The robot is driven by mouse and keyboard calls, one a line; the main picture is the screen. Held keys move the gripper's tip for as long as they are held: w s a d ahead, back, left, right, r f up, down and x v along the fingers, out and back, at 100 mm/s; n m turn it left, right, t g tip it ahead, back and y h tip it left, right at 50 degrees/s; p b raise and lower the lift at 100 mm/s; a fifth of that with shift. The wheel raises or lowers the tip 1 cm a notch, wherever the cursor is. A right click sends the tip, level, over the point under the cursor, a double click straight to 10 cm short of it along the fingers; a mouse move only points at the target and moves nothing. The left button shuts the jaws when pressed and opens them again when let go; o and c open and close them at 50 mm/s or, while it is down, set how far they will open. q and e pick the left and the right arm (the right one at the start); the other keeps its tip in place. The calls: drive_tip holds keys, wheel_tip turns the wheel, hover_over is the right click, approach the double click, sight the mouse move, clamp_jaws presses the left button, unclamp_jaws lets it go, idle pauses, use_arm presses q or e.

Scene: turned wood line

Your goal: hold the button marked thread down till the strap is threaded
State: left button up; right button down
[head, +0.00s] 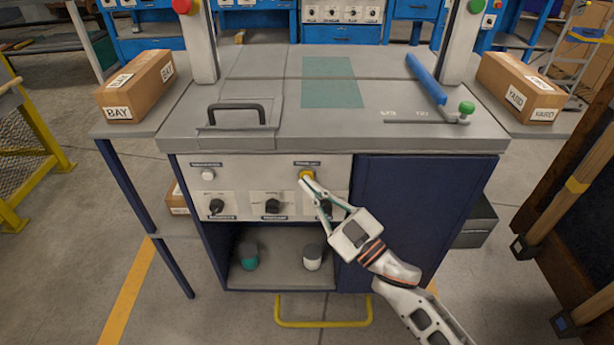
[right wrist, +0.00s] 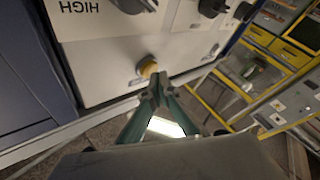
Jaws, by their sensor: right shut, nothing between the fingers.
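A yellow button (head: 305,174) sits on the pale front panel (head: 252,173) of the machine, under a small dark label too small to read surely. My right gripper (head: 309,183) is shut and empty, its fingertips at the yellow button's lower edge. In the right wrist view the shut fingertips (right wrist: 157,80) lie close in front of the yellow button (right wrist: 148,67). I cannot tell whether they touch it or whether it is pressed in. A white button (head: 208,172) sits on the panel's left. No strap is recognisable. My left gripper is out of view.
Below the buttons are black rotary knobs (head: 272,206), the right one partly behind my gripper. The open shelf below holds a teal-and-dark pot (head: 248,258) and a white-and-dark pot (head: 312,260). A yellow floor bar (head: 323,324) stands in front. Cartons (head: 138,85) stand on side tables.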

drive_tip(key=shift+w, duration=0.4)
idle(1.6)
drive_tip(key=shift+s+p, duration=0.35)
drive_tip(key=shift+s, duration=0.45)
